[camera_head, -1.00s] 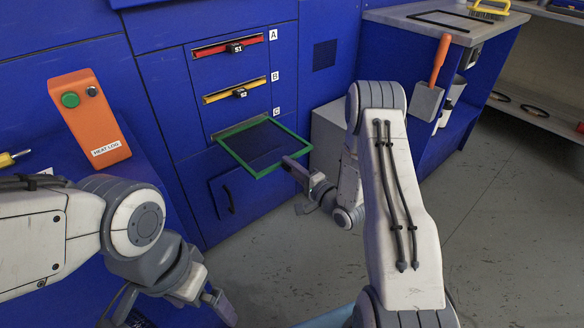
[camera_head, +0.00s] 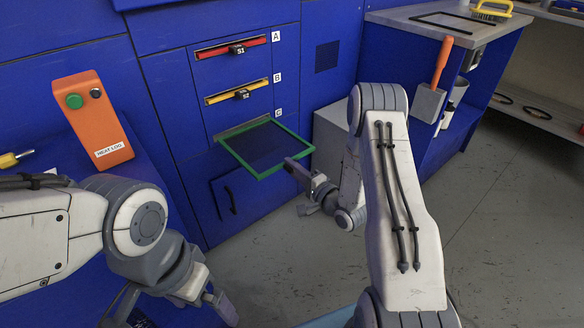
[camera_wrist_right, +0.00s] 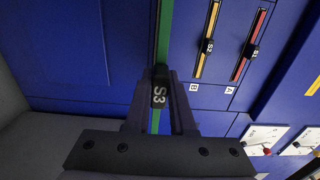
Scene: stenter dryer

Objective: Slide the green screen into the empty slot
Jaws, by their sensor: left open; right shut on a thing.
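The green screen (camera_head: 262,147) is a green frame with dark mesh, roughly level in front of slot C (camera_head: 243,127). Its back edge is at the slot. I cannot tell whether it is inside. My right gripper (camera_head: 298,171) is at the screen's front right edge. In the right wrist view my right gripper (camera_wrist_right: 160,100) is shut on the screen's black S3 handle (camera_wrist_right: 160,87), with the green edge (camera_wrist_right: 165,30) running above and below it. My left gripper (camera_head: 216,306) is open and empty, low at the left, away from the screen.
Slots A and B above hold a red screen S1 (camera_head: 230,47) and a yellow screen S2 (camera_head: 237,91). An orange control box (camera_head: 92,118) stands at the left. A door with a dark handle (camera_head: 223,197) is below the screen. A grey box (camera_head: 332,135) is right of it.

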